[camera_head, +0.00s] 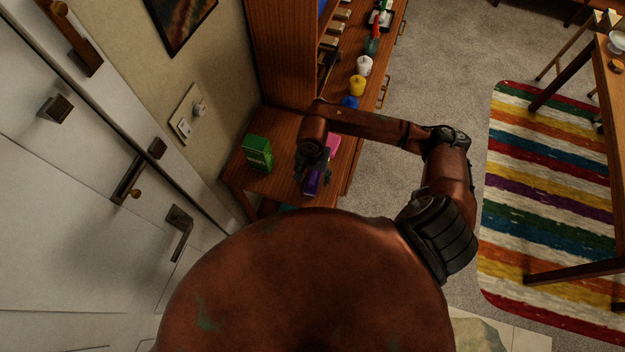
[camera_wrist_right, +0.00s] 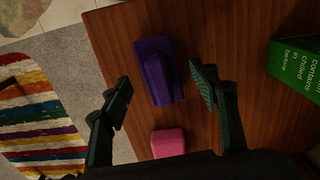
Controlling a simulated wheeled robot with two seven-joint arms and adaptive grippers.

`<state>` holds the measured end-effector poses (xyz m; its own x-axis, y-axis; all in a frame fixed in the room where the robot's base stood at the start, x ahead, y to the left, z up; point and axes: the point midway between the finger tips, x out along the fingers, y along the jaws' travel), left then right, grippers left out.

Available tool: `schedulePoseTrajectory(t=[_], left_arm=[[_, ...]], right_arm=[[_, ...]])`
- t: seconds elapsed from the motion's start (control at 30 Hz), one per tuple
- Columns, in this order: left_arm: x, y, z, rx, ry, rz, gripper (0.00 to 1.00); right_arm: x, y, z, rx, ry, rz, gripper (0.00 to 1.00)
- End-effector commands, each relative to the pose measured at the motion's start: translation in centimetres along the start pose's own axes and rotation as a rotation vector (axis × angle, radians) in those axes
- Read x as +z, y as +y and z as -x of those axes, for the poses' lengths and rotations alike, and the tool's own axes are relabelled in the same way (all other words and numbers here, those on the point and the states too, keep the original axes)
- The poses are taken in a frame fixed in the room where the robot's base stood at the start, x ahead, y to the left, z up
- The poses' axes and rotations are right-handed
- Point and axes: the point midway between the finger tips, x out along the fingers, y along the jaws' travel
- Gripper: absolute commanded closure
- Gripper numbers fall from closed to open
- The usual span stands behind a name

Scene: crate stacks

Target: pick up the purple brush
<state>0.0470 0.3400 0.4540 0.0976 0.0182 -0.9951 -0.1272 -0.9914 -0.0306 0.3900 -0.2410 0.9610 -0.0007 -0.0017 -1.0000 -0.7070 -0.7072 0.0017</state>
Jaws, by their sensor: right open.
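The purple brush (camera_wrist_right: 158,70) lies on the brown wooden surface in the right wrist view. In the head view the brush (camera_head: 311,184) is partly hidden under my right gripper (camera_head: 313,178). In the right wrist view my right gripper (camera_wrist_right: 160,98) is open, its two fingers on either side of the brush's line, with nothing between them held. I cannot tell from these views how high the fingertips are above the brush. My left gripper is not in view.
A pink block (camera_wrist_right: 168,142) lies close to the brush. A green box (camera_head: 257,153) stands on the same wooden surface (camera_head: 278,125), near the wall. A blue item (camera_head: 349,102), yellow cup (camera_head: 357,85) and white cup (camera_head: 364,65) stand farther along. A striped rug (camera_head: 545,190) lies at right.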

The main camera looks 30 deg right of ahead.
Motion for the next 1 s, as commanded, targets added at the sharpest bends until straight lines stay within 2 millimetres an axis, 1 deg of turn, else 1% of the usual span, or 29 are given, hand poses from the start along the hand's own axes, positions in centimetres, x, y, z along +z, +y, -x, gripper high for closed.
schedulePoseTrajectory(t=[0.03, 0.1, 0.2, 0.43, 1.0], left_arm=[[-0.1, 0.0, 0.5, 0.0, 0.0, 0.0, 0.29], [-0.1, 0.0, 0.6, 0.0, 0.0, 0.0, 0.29], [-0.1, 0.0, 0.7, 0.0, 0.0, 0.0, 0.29], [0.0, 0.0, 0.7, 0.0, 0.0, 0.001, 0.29], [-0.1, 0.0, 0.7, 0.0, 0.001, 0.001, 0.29]], right_arm=[[0.1, 0.1, -0.5, 0.002, -0.004, -0.004, 0.45], [0.1, 0.0, -1.4, 0.0, -0.004, -0.002, 0.45], [0.0, 0.0, -2.2, 0.0, -0.002, -0.002, 0.45], [0.0, 0.0, -2.4, -0.001, 0.0, -0.001, 0.45], [0.0, 0.0, -2.4, -0.001, -0.001, -0.001, 0.83]])
